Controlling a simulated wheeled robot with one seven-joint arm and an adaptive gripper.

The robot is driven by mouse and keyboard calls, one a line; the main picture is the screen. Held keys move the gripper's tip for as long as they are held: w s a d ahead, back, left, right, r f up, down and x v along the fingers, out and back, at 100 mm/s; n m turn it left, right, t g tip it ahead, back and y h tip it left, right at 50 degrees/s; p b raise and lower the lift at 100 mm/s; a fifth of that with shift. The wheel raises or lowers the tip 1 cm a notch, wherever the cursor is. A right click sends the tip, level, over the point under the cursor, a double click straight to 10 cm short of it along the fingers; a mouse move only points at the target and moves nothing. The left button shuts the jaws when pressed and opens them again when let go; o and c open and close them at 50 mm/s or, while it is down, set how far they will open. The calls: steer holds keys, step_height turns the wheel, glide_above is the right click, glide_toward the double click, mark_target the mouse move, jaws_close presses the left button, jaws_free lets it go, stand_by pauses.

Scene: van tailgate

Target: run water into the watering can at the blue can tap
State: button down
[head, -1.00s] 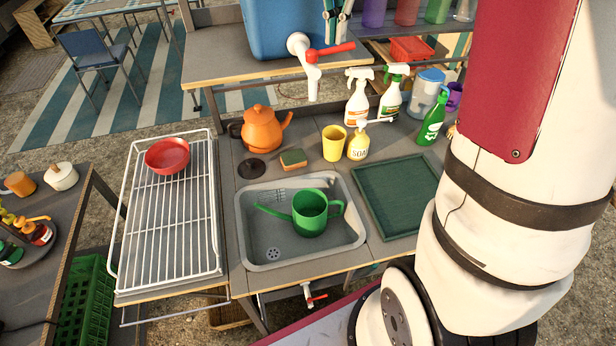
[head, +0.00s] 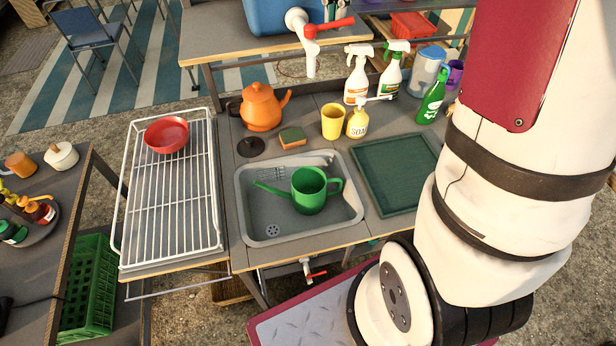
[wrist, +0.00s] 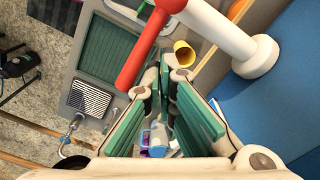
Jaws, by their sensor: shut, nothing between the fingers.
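The green watering can (head: 309,191) stands upright in the grey sink (head: 252,226), its spout pointing left. The blue can (head: 268,15) stands on the raised shelf. Its white tap (head: 311,64) hangs over the shelf's front edge, and no water stream shows. The tap's red lever (head: 336,23) points right; the lever (wrist: 143,48) and white tap body (wrist: 222,35) also fill the top of the wrist view. My gripper (wrist: 164,68) is shut and empty, its tips close beside the lever; I cannot tell whether they touch. In the head view only part of its fingers shows by the lever.
Spray bottles (head: 357,75), a soap bottle (head: 357,122), a yellow cup (head: 333,122) and an orange kettle (head: 262,108) stand behind the sink. A green tray (head: 392,174) lies right of it. A wire rack (head: 170,215) with a red bowl (head: 166,134) is left.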

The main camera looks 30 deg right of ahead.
steer(key=s+a+r+p, duration=0.1)
steer(key=s+r+p, duration=0.2)
steer(key=s+r, duration=0.1)
steer(key=shift+s+a+r, duration=0.25)
steer(key=shift+a+r, duration=0.05)
stand_by(1.3)
steer(key=s+a+p, duration=0.1)
steer(key=s+a, duration=0.2)
steer(key=a, duration=0.2)
steer(key=shift+s+a+p, duration=0.4)
steer(key=shift+f, duration=2.3)
steer(key=shift+w+d, duration=0.1)
stand_by(2.3)
